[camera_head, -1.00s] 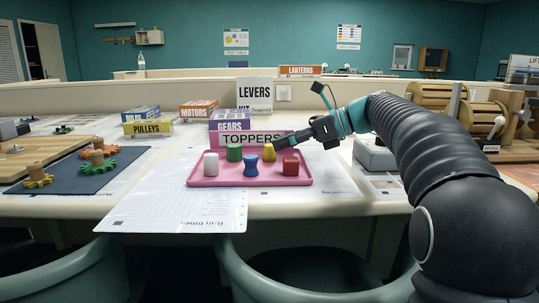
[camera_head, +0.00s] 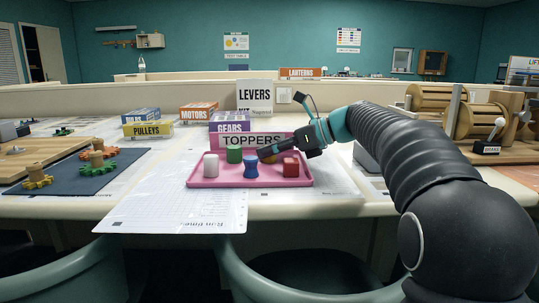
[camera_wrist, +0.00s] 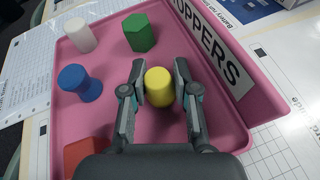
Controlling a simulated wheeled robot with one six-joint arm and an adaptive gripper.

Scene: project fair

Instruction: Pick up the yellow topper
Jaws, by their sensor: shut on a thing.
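The yellow topper (camera_wrist: 159,87) stands on the pink tray (camera_wrist: 95,132) between the two fingers of my gripper (camera_wrist: 157,90) in the wrist view. The fingers are closed on its sides. In the head view my gripper (camera_head: 264,156) reaches in from the right, low over the tray (camera_head: 222,183), and mostly hides the yellow topper. On the same tray are a white topper (camera_head: 211,166), a green topper (camera_head: 235,154), a blue waisted topper (camera_head: 251,167) and a red topper (camera_head: 291,167).
The TOPPERS sign (camera_head: 250,141) stands along the tray's back edge, close to my gripper. Boxes such as GEARS (camera_head: 230,123) and LEVERS (camera_head: 254,96) stand behind. A blue mat with gears (camera_head: 75,178) lies left. Wooden drums (camera_head: 480,117) stand right.

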